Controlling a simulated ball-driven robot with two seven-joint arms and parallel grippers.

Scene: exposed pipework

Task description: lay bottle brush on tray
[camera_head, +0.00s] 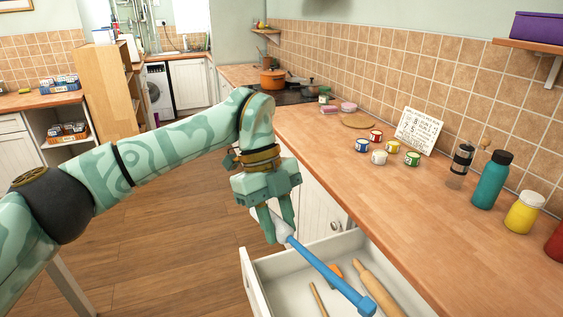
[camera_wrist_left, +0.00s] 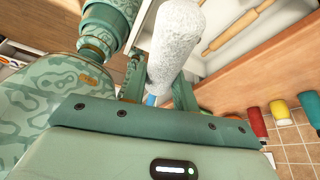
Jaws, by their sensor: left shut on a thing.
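The bottle brush has a long blue handle (camera_head: 332,272) and a white bristle head (camera_wrist_left: 175,42). My left gripper (camera_head: 280,232) is shut on it, near where the head meets the handle. The brush is held tilted over the open drawer, with the handle reaching down to the lower right in the head view. In the left wrist view the white head fills the space beyond the fingers, and only a little blue shows between them. I cannot make out a tray in either view. My right gripper is not in view.
The open white drawer (camera_head: 249,283) holds a rolling pin (camera_head: 378,287) and other utensils. The wooden counter (camera_head: 335,160) carries small tins, a sign (camera_head: 419,131), a teal bottle (camera_head: 490,180) and a yellow jar (camera_head: 524,212). Clear counter lies in front of these.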

